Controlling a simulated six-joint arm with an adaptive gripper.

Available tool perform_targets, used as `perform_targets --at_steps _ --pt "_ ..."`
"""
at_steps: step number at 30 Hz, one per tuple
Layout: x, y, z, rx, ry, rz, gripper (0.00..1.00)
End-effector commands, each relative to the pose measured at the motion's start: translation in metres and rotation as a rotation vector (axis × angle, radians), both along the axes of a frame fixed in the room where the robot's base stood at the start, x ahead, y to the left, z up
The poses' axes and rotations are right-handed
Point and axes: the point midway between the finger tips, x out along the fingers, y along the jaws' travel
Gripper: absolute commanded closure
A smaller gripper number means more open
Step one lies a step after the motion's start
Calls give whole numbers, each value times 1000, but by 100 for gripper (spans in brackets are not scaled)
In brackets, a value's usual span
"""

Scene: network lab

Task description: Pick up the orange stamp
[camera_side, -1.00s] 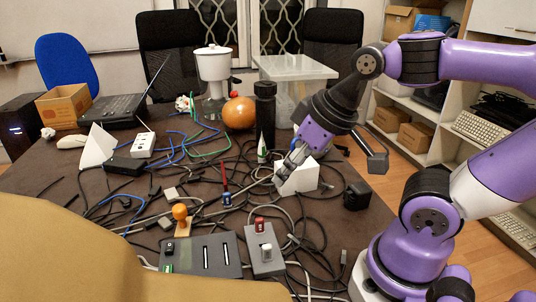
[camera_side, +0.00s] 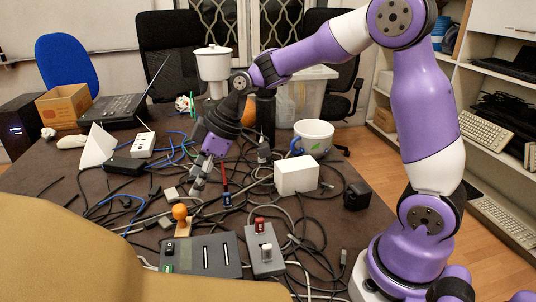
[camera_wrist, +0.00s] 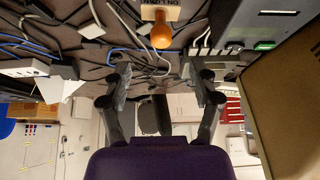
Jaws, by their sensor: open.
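The orange stamp (camera_side: 180,212) has a round orange knob on a light wooden base. It stands on the dark table in the front middle, just behind the grey slotted panel. My gripper (camera_side: 197,189) is above and behind the stamp, pointing down, apart from it. In the wrist view the stamp (camera_wrist: 161,33) is at the top centre, beyond the fingertips. My gripper (camera_wrist: 162,88) shows there with two fingers spread wide and nothing between them.
The grey panel (camera_side: 222,258) and a grey switch box (camera_side: 263,250) lie in front of the stamp. Tangled cables cover the table around it. A white box (camera_side: 296,176) and a white mug (camera_side: 313,138) stand to the right.

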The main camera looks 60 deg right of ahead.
Motion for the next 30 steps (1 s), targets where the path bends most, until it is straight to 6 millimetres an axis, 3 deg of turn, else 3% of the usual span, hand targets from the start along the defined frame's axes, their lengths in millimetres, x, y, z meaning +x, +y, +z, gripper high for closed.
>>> perform_targets --at_steps 6,13,19,29,30 --pt "12 13 -32 1 4 6 30" --pt "19 21 -51 1 4 3 30" --pt "29 32 -80 0 6 3 30" --pt "34 35 -88 0 1 1 30" --pt "34 35 -88 0 1 1 45"
